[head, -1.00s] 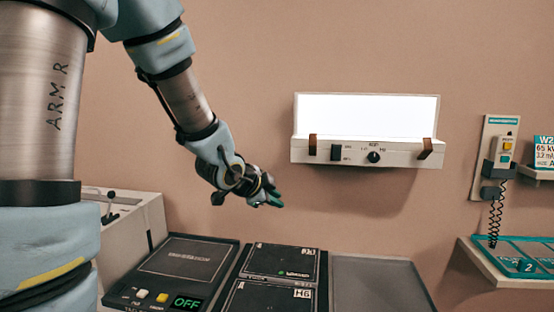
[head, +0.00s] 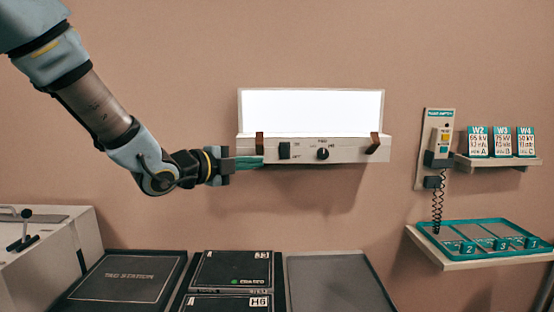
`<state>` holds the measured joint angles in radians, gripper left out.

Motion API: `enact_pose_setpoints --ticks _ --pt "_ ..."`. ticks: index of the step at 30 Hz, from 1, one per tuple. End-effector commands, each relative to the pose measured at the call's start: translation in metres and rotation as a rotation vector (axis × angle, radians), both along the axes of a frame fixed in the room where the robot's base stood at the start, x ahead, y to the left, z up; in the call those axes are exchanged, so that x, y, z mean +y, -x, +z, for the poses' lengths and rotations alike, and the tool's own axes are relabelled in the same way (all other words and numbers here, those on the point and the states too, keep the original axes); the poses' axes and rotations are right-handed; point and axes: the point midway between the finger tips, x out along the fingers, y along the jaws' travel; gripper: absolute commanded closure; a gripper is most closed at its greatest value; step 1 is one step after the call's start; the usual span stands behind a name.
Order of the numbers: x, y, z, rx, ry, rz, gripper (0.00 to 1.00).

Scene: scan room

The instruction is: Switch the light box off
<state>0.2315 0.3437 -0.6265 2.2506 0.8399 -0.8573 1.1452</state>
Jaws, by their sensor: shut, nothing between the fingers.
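The light box (head: 345,152) is fixed to the wall, and its panel (head: 312,110) glows bright white. A dark rocker switch (head: 284,150) sits on the left of its front strip, and a round black knob (head: 323,154) is to the right of it. Brown clips stand at both ends of the strip. My gripper (head: 260,162) is shut and empty, with its green fingertips at the left end of the strip, just left of the switch. I cannot tell whether the fingertips touch the box.
A hand switch (head: 438,145) with a coiled cord hangs on the wall at right. A shelf (head: 495,163) with several cards and a teal tray (head: 455,229) are beyond it. Dark cassettes (head: 232,271) and a grey tray (head: 335,285) lie below. The wall under the box is clear.

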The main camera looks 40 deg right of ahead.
Motion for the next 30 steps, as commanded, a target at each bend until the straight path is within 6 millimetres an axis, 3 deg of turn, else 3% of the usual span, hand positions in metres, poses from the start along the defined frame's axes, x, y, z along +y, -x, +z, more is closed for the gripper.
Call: enact_pose_setpoints --ticks 15,21,30 --pt "-0.092 -0.011 -0.01 0.007 -0.001 0.001 1.0" --pt "-0.105 -0.029 -0.015 0.005 -0.002 0.001 1.0" --pt "-0.112 -0.038 -0.019 0.001 -0.001 0.001 1.0"
